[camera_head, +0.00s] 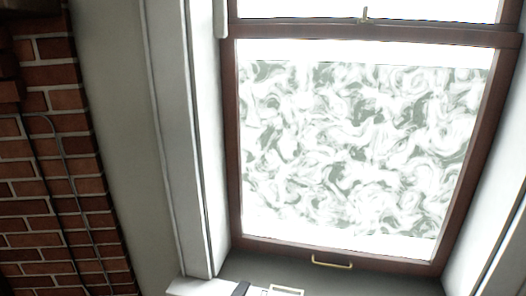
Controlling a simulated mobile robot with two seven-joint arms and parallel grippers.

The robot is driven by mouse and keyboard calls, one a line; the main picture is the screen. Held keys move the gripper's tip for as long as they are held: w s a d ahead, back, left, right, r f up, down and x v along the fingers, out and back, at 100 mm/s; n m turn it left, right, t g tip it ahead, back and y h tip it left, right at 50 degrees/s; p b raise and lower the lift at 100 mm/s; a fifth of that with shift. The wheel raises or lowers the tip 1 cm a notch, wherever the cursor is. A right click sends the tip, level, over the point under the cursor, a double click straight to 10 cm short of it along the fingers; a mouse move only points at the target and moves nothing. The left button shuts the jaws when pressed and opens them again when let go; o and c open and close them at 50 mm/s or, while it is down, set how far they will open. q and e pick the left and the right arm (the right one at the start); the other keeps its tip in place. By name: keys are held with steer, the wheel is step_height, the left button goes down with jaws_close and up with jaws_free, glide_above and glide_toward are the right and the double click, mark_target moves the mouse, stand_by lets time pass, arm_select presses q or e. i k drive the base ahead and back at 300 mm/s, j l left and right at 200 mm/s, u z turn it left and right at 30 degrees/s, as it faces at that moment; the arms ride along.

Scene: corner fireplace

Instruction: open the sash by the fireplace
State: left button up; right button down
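The sash window fills the right of the head view. Its lower sash (233,150) has a dark red-brown frame around a bright pane with a swirling grey-white pattern. A brass handle (331,262) is on the bottom rail of the lower sash. A small brass latch (364,15) stands at the meeting rail (400,33), where the upper sash begins. The lower sash appears down, with its bottom rail close to the grey sill. Neither gripper can be made out in this view. A small white and dark part at the bottom edge is cut off, and I cannot tell what it is.
A red brick wall (65,160) of the fireplace stands at the left, with a thin grey cable (65,165) running down it. A plain wall strip (120,130) and white window casing (180,140) lie between bricks and window. A grey sill (390,285) runs beneath the sash.

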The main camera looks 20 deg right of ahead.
mark_target(507, 45)
steer(key=j+z, duration=0.15)
steer(key=z, duration=0.65)
